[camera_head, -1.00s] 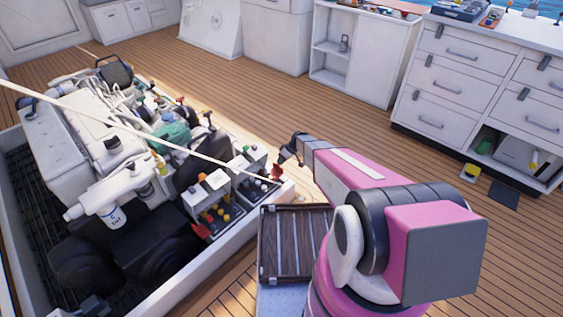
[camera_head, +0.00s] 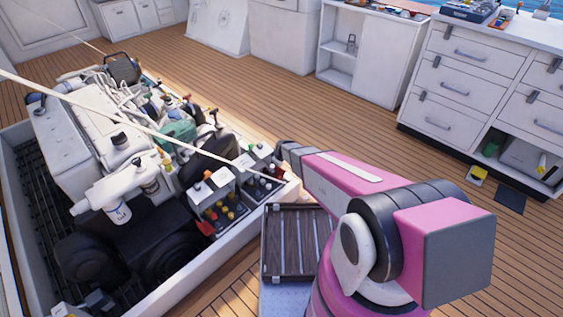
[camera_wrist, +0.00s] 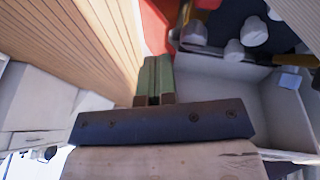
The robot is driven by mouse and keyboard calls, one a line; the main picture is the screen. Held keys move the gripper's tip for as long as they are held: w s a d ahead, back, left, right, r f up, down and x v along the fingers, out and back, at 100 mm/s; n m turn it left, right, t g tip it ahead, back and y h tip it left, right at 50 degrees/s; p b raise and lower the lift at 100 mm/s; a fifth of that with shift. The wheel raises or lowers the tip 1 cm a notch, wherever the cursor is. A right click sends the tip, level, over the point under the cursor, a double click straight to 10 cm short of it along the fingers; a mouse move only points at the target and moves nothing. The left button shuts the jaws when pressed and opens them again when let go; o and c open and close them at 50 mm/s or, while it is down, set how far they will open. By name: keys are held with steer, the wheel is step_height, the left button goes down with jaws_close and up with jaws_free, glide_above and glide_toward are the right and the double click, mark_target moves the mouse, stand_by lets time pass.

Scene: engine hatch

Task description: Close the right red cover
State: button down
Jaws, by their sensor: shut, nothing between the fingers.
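My gripper (camera_head: 284,150) is at the right corner of the engine hatch, beside the right battery-like box (camera_head: 262,186). In the wrist view its two green fingers (camera_wrist: 153,80) are pressed together with nothing between them. A red surface, likely the right red cover (camera_wrist: 156,28), shows just beyond the fingertips; I cannot tell whether they touch it. In the head view I cannot make out this cover or its angle. Another red cover (camera_head: 205,228) stands out at the front of the left box (camera_head: 214,202).
The engine (camera_head: 90,140) fills the hatch, framed by a pale raised rim (camera_head: 235,226). A thin pale rod or line (camera_head: 120,120) crosses above it. A dark slatted panel (camera_head: 290,245) lies beside my arm.

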steer(key=shift+s+a+t+h, duration=0.6)
steer(key=shift+s+t, duration=0.05)
steer(key=shift+t, duration=0.05)
steer(key=shift+s+a+f, duration=0.3)
steer(key=shift+s+a, duration=0.3)
steer(key=shift+s+a+f, duration=0.25)
steer(key=shift+s+a, duration=0.35)
steer(key=shift+s+a+f, duration=0.7)
steer(key=shift+s+a, duration=0.05)
steer(key=shift+s+a+f, duration=0.15)
steer(key=shift+a+f, duration=0.05)
steer(key=shift+f, duration=0.05)
steer(key=shift+f, duration=0.1)
